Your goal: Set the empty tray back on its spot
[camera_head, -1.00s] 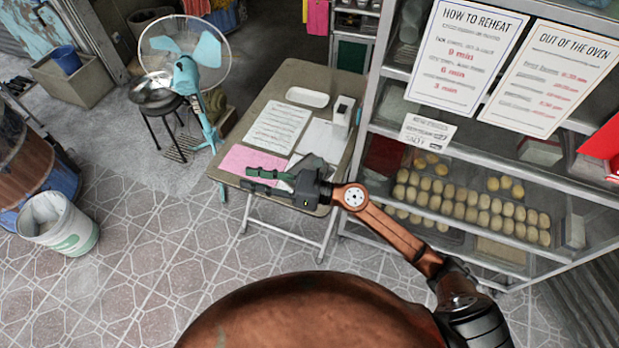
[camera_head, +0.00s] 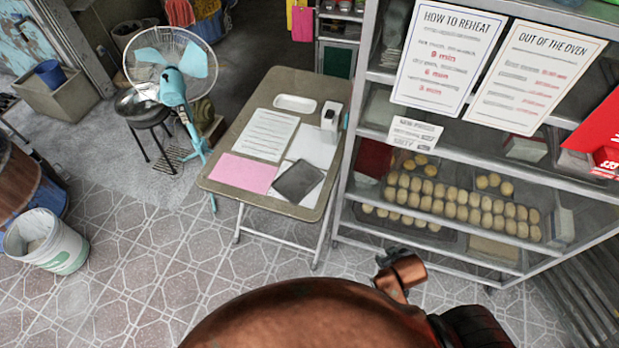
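A small dark grey rectangular tray-like piece (camera_head: 299,181) lies flat and bare on the near right part of the folding table (camera_head: 222,184), partly over white paper. A white oblong tray (camera_head: 295,103), also empty, lies at the table's far end. I cannot tell for sure which one is the task's tray. Of my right arm, only a copper link (camera_head: 405,273) shows, at the bottom, right of the table and clear of it. Its gripper fingers do not show. My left gripper does not show.
A pink sheet (camera_head: 243,173), a printed sheet (camera_head: 267,134) and a white box (camera_head: 331,116) are on the table. A glass rack (camera_head: 470,145) with bread rolls stands close on the right. A fan (camera_head: 172,82) and bucket (camera_head: 46,241) stand left. Tiled floor between is clear.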

